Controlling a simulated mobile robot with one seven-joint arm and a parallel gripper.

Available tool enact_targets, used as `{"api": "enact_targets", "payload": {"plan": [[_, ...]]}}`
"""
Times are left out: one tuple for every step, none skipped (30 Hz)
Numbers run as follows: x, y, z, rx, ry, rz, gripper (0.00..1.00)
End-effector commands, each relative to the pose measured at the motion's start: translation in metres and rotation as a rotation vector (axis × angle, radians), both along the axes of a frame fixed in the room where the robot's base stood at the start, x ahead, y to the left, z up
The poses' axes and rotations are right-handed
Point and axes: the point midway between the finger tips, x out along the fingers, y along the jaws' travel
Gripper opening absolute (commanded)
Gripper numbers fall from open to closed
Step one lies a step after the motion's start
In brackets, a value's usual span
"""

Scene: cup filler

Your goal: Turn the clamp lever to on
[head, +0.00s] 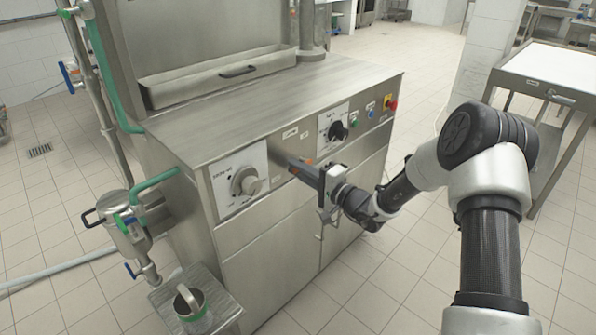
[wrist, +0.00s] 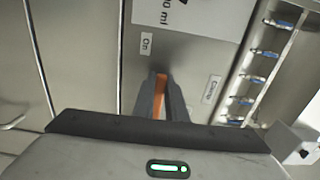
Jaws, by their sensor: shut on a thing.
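The clamp lever (wrist: 160,82) shows as an orange strip between my fingers in the wrist view. A bit of orange (head: 308,162) also shows at my fingers in the head view. My gripper (head: 296,165) is at the front panel of the steel machine, right of the large dial, and is shut on the lever. In the wrist view my gripper (wrist: 162,97) hides most of the lever. An "On" label (wrist: 147,46) is on the panel to the upper left of the fingertips. A second label (wrist: 212,89), seemingly "Clamp", is to their right. The lever's exact setting is hard to tell.
The machine front also has a large grey dial (head: 245,181), a smaller black knob (head: 338,131) and a red emergency button (head: 391,104). A steel cup (head: 190,303) stands on a small platform (head: 222,308) at lower left. The tiled floor in front is clear.

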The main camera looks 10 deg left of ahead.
Motion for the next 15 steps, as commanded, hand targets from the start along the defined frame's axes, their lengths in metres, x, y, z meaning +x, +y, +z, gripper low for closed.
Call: {"api": "enact_targets", "payload": {"plan": [[-0.0002, -0.0004, -0.0011, -0.003, -0.001, 0.0, 0.0], [-0.0002, -0.0003, -0.001, -0.004, -0.002, 0.0, 0.0], [-0.0002, -0.0004, -0.001, -0.005, -0.001, 0.0, 0.0], [-0.0002, -0.0003, -0.001, -0.005, -0.001, 0.0, 0.0], [-0.0002, -0.0004, -0.001, -0.005, -0.001, 0.0, 0.0], [-0.0002, -0.0004, -0.001, -0.005, -0.001, 0.0, 0.0], [-0.0002, -0.0004, -0.0011, -0.004, -0.001, 0.0, 0.0], [-0.0002, -0.0004, -0.0011, -0.004, -0.001, 0.0, 0.0], [-0.0002, -0.0004, -0.0011, -0.004, -0.001, 0.0, 0.0], [-0.0002, -0.0004, -0.0012, -0.004, -0.001, 0.0, 0.13], [-0.0002, -0.0004, -0.0012, -0.004, -0.001, 0.0, 0.18], [-0.0002, -0.0004, -0.0011, -0.004, -0.001, 0.0, 0.25], [-0.0002, -0.0004, -0.0011, -0.004, -0.001, 0.0, 0.3], [-0.0001, -0.0003, -0.001, -0.003, 0.0, 0.0, 0.3], [-0.0001, -0.0003, -0.0009, -0.003, 0.0, 0.0, 0.3]]}}
